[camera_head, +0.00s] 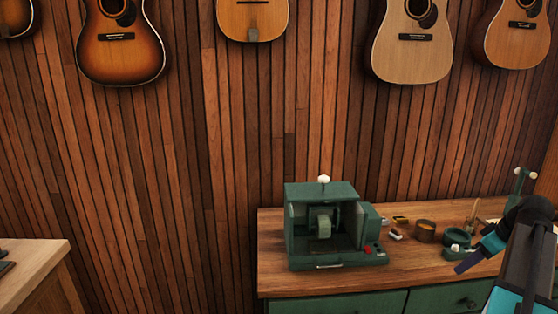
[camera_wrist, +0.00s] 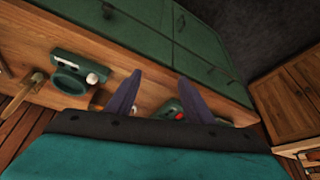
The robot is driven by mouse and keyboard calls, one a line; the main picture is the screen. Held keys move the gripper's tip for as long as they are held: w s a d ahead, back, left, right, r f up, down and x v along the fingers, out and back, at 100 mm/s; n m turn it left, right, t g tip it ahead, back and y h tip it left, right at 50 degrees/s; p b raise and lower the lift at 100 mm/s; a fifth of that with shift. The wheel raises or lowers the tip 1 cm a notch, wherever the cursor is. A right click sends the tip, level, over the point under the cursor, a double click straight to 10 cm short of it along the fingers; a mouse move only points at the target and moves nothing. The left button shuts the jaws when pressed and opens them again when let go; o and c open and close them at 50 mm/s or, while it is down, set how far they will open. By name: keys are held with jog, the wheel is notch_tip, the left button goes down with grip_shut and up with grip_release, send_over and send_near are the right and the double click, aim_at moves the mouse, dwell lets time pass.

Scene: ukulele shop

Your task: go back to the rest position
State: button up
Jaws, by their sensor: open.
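My gripper (camera_wrist: 160,77) shows in the wrist view as two dark purple fingers spread apart, with nothing between their tips. In the head view my gripper (camera_head: 462,268) is at the lower right, over the right part of the wooden workbench (camera_head: 420,271). My arm enters from the right edge. Whether the fingertips touch the bench cannot be told. In the wrist view the fingers point across the bench edge (camera_wrist: 212,84) toward the green drawers (camera_wrist: 130,25). Part of the bench is hidden behind my gripper.
A green machine (camera_head: 322,240) stands on the bench's left part. Small tins (camera_head: 425,231) and a green device (camera_head: 457,241) sit nearer my arm; a green device with a white knob (camera_wrist: 75,74) shows in the wrist view. Guitars (camera_head: 412,45) hang above. Another wooden counter (camera_head: 32,268) is left.

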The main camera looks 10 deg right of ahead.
jog(key=w+a+f+m+g+y, duration=0.1)
jog(key=a+f+g, duration=0.2)
jog(key=a+f, duration=1.25)
jog(key=w+a+f+m+g+y, duration=0.1)
jog(key=w+a+f+g, duration=0.1)
jog(key=a+f, duration=1.35)
jog(key=s+a+f+g+h, duration=0.1)
jog(key=s+a+f+g, duration=0.1)
jog(key=s+a+f, duration=0.7)
jog(key=s+a+f+m+g+h, duration=0.1)
jog(key=s+a+f+g+h, duration=0.1)
jog(key=s+a+f, duration=0.7)
jog(key=s+f+g, duration=0.1)
jog(key=s+f, duration=0.4)
jog(key=s, duration=0.3)
jog(key=shift+s+a+f, duration=0.2)
jog(key=shift+a+f, duration=0.15)
jog(key=shift+f, duration=0.05)
